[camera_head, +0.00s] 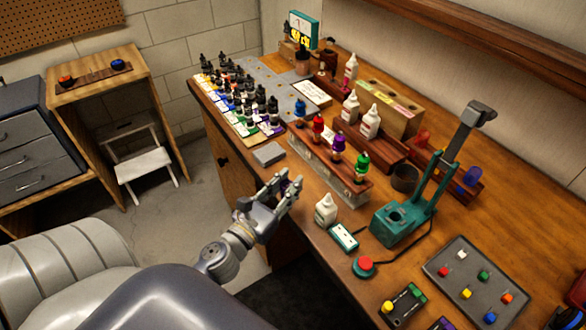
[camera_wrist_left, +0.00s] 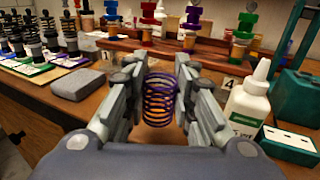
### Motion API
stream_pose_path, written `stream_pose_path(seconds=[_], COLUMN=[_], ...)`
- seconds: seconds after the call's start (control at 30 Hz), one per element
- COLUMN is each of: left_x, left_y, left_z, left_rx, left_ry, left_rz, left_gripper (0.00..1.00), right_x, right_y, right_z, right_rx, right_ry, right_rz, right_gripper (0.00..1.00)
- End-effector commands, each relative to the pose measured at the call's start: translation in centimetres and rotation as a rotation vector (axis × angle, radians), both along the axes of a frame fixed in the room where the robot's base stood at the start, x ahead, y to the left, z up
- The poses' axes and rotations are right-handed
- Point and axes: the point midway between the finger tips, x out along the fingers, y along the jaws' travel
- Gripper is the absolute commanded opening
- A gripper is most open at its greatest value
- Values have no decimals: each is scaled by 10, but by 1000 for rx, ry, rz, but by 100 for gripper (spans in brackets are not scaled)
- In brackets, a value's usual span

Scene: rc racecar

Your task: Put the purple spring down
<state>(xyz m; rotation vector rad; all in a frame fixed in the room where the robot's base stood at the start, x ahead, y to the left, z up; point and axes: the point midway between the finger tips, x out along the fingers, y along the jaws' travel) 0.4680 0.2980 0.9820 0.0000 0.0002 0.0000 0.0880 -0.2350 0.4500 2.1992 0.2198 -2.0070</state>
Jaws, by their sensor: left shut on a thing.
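The purple spring (camera_wrist_left: 159,99) is a dark purple coil, held upright between the two fingers of my left gripper (camera_wrist_left: 160,92) in the left wrist view. In the head view, my left gripper (camera_head: 283,187) is at the front edge of the workbench (camera_head: 330,262), and a bit of the purple spring (camera_head: 285,187) shows between its fingers. The gripper is shut on the spring, which appears to be held above the bench edge. My right gripper is not in either view.
A grey block (camera_head: 268,154) lies left of my gripper. A white bottle (camera_head: 326,209) and a teal-white box (camera_head: 344,237) stand to its right. Behind is a rack (camera_head: 330,173) with coloured shocks. A green press (camera_head: 400,217) stands further right.

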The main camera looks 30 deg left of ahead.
Motion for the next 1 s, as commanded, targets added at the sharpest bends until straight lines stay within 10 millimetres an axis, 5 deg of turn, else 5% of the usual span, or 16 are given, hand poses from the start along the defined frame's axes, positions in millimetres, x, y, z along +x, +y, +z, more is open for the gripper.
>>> stream_pose_path(seconds=[0.2,0.53,0.7,1.0], left_x=[39,69,65,65], left_y=[16,28,27,27], left_z=[-2,-4,-32,-38], left_rx=[0,0,-6,0], left_ry=[-1,-2,1,0], left_rz=[1,1,3,0], left_gripper=[15,15,15,15], right_x=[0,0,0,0], right_y=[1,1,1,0], right_z=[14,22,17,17], right_rx=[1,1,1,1], right_ry=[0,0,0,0], right_rz=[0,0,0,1], right_gripper=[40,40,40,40])
